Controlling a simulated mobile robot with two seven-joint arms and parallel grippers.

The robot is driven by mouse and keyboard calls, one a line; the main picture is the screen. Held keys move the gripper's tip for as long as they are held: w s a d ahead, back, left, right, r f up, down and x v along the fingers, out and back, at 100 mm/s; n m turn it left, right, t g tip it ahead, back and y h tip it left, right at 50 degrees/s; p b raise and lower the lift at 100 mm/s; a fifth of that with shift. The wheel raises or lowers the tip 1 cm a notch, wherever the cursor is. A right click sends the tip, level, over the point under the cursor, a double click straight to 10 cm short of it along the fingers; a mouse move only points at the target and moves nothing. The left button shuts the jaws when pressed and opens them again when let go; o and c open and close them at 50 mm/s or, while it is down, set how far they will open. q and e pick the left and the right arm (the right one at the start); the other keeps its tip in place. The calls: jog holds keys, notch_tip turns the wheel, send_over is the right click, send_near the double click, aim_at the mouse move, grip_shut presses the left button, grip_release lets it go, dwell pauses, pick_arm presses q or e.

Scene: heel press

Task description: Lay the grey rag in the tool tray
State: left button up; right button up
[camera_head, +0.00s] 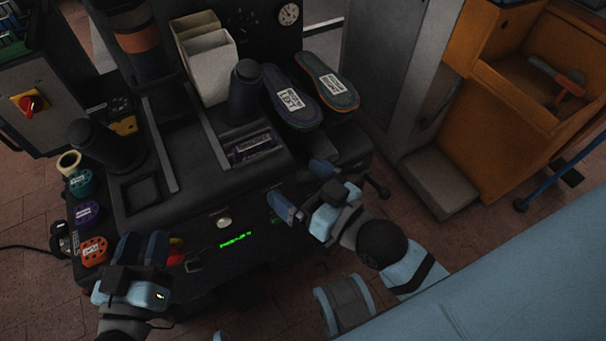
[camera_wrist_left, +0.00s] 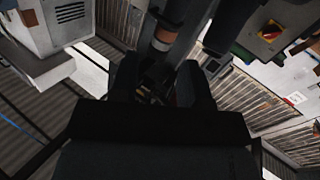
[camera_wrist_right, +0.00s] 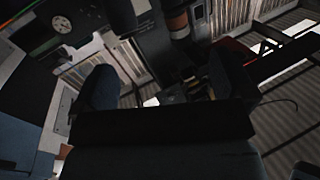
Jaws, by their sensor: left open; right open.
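I cannot make out a grey rag in any view. No tray is plainly identifiable; an orange open-topped compartment (camera_head: 510,82) at the upper right of the head view holds a hammer (camera_head: 556,77), and I cannot tell if it is the tool tray. My left gripper (camera_head: 142,248) is open and empty in front of the dark press's left front. My right gripper (camera_head: 303,188) is open and empty above the press's right front edge. In both wrist views the fingers stand apart with nothing seen between them.
The dark press (camera_head: 205,190) fills the middle left. A white divided bin (camera_head: 208,70) and two labelled soles (camera_head: 291,98) (camera_head: 327,80) sit on it. Coloured rolls (camera_head: 87,213) line its left side. A grey block (camera_head: 438,182) stands by the orange cabinet. Brick floor lies between.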

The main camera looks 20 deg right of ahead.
jog(key=w+d+f+m+g+h+p, duration=0.1)
jog(key=w+d+f+g+h+p, duration=0.2)
jog(key=d+p, duration=0.35)
jog(key=m+g+h+p, duration=0.1)
jog(key=g+h+p, duration=0.15)
jog(key=p, duration=0.25)
send_near(320, 144)
jog(key=w+f+b, duration=0.1)
jog(key=a+f+h+b, duration=0.1)
jog(key=shift+w+a+f+t, duration=0.25)
jog(key=shift+w+a+f, duration=0.1)
jog(key=shift+w+f, duration=0.25)
jog(key=shift+w, duration=0.2)
jog(key=x, duration=0.1)
jog(key=b+x, duration=0.1)
jog(key=x, duration=0.2)
jog(key=shift+w+d+r+b, duration=0.15)
jog(key=shift+w+d+b, duration=0.1)
jog(key=shift+w+b, duration=0.1)
jog(key=shift+w, duration=0.35)
pick_arm(q)
jog(key=s+a+f+g+y, duration=0.3)
jog(key=a+f+g, duration=0.1)
jog(key=f, duration=0.3)
jog(key=shift+a+f+g+y, duration=0.2)
jog(key=shift+f+g+y, duration=0.1)
jog(key=shift+f, duration=0.05)
pick_arm(e)
jog(key=c, duration=1.1)
